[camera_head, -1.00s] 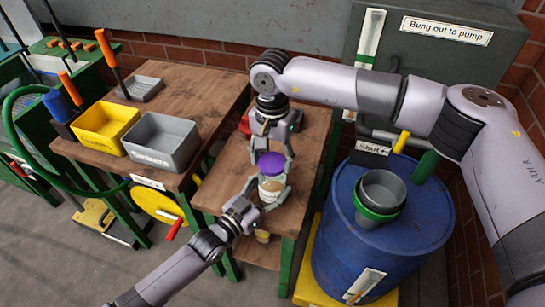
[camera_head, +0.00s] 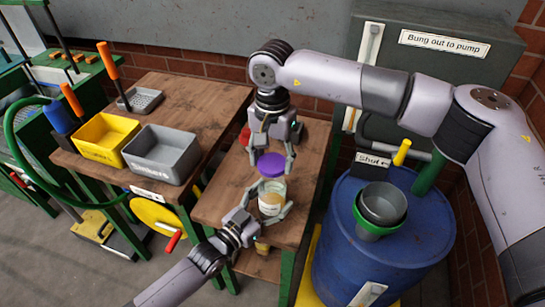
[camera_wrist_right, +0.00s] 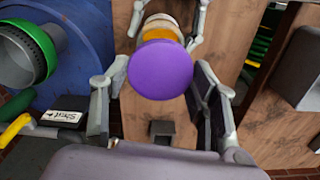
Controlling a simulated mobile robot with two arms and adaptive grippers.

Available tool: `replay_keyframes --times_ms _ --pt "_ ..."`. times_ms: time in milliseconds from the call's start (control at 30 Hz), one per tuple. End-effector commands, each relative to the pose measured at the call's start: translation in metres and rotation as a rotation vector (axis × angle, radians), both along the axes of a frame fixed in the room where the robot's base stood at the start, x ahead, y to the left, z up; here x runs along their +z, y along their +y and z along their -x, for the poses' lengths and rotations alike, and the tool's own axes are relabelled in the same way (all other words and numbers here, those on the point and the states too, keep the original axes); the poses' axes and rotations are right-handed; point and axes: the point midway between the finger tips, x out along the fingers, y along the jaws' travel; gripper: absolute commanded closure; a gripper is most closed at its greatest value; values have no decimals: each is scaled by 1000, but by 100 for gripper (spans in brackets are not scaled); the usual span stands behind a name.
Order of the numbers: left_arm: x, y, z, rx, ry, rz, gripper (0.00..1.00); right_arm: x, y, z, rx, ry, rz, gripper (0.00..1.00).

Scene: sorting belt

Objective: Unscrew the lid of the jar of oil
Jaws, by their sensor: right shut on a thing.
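The jar of oil (camera_head: 271,198) is clear with yellowish contents and a pale label, upright over the wooden table. My left gripper (camera_head: 266,213) has its fingers closed around the jar's lower body. The purple lid (camera_head: 271,164) is just above the jar, with clear glass showing below it. My right gripper (camera_head: 272,166) reaches down from above and is shut on the lid. In the right wrist view the lid (camera_wrist_right: 160,69) lies between the fingers and hides part of the jar (camera_wrist_right: 162,27). A small gap seems to separate lid and jar.
The wooden table (camera_head: 222,200) is mostly bare around the jar. A red object (camera_head: 244,137) sits behind. Yellow (camera_head: 104,139) and grey (camera_head: 162,152) bins stand on the left table.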

Motion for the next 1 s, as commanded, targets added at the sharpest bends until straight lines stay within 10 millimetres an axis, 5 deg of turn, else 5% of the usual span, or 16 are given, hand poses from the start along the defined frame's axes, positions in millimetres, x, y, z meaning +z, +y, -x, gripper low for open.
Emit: replay_keyframes --times_ms 467,1000 --pt "-1 3 3 0 1 0 19 0 0 0 0 0 0 79" --pt "-2 66 78 0 3 -3 19 0 0 0 0 0 0 79"
